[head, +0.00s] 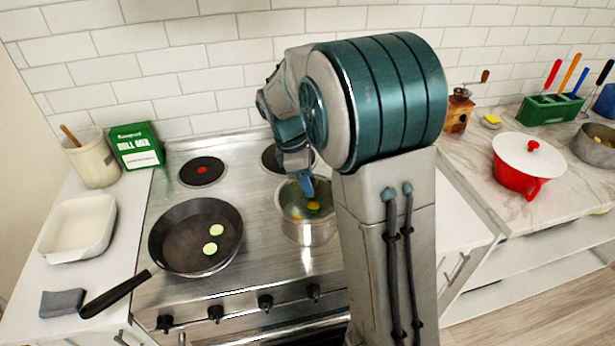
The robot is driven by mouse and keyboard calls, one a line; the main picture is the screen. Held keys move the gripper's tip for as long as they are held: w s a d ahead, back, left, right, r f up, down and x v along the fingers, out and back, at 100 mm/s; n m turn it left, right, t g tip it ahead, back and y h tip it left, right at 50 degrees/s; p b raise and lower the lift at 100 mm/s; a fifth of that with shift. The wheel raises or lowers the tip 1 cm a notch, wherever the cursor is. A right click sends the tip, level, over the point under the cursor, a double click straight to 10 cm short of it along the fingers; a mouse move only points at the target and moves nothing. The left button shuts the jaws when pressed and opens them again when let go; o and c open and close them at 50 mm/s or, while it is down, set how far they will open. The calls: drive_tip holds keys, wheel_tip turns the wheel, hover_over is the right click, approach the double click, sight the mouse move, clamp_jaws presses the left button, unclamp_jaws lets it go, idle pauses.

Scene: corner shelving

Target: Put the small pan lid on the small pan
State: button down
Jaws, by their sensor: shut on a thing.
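A steel pan (309,232), which I take for the small pan, stands on the front right of the stove, with yellow and green pieces showing inside. My gripper (309,190) points down over its opening, its blue fingertips close together. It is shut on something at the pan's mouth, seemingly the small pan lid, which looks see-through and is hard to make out. I cannot tell whether the lid touches the rim. My arm hides part of the pan's right side.
A black frying pan (178,246) with two green slices sits left on the stove, its handle toward the front left. A white dish (78,230), crock (90,160) and green box (136,146) stand left. A red pot (520,178) with a white lid is on the right counter.

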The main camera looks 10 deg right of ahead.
drive_tip(key=shift+f, duration=0.1)
idle(0.7)
drive_tip(key=c, duration=0.8)
unclamp_jaws()
drive_tip(key=shift+c, duration=0.2)
drive_tip(key=s+v, duration=0.1)
drive_tip(key=v, duration=1.3)
drive_tip(key=s+d+f+m+t+y, duration=0.1)
drive_tip(key=s+d+f+m+t, duration=0.1)
drive_tip(key=s+f+m, duration=0.2)
drive_tip(key=s+d+f+m+t+y, duration=0.1)
drive_tip(key=s+f+m, duration=0.3)
drive_tip(key=s+m, duration=0.6)
drive_tip(key=s+d+t, duration=0.1)
drive_tip(key=s, duration=0.6)
drive_tip(key=shift+s+f+m+y+b, duration=0.2)
drive_tip(key=shift+m+y+b, duration=0.15)
drive_tip(key=shift+m+y, duration=0.05)
